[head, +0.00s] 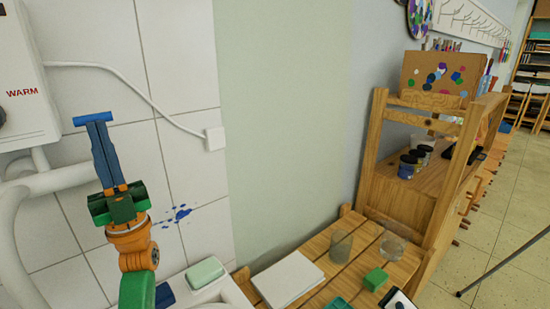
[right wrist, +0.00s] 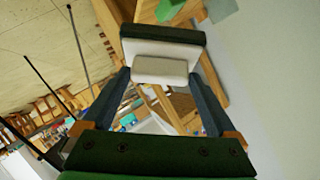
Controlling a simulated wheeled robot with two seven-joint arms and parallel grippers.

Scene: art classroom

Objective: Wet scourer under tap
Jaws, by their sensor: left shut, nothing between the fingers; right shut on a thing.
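The scourer (right wrist: 163,50), a pale block with a dark green layer, shows in the right wrist view between the fingertips of my right gripper (right wrist: 163,72). That gripper is shut on it and is outside the head view. My left gripper (head: 92,121) points up in front of the white tiled wall, shut and empty. A white heater marked WARM (head: 22,85) hangs at the left edge of the head view, with thick white pipes (head: 60,180) below it. I cannot make out a tap outlet or running water.
A pale green soap bar (head: 205,272) rests on the white sink rim (head: 226,290). A slatted wooden table (head: 320,245) bears a white pad (head: 287,279), glass cups (head: 393,246) and a green block (head: 375,279). A wooden shelf (head: 425,185) stands at right. Floor is open at far right.

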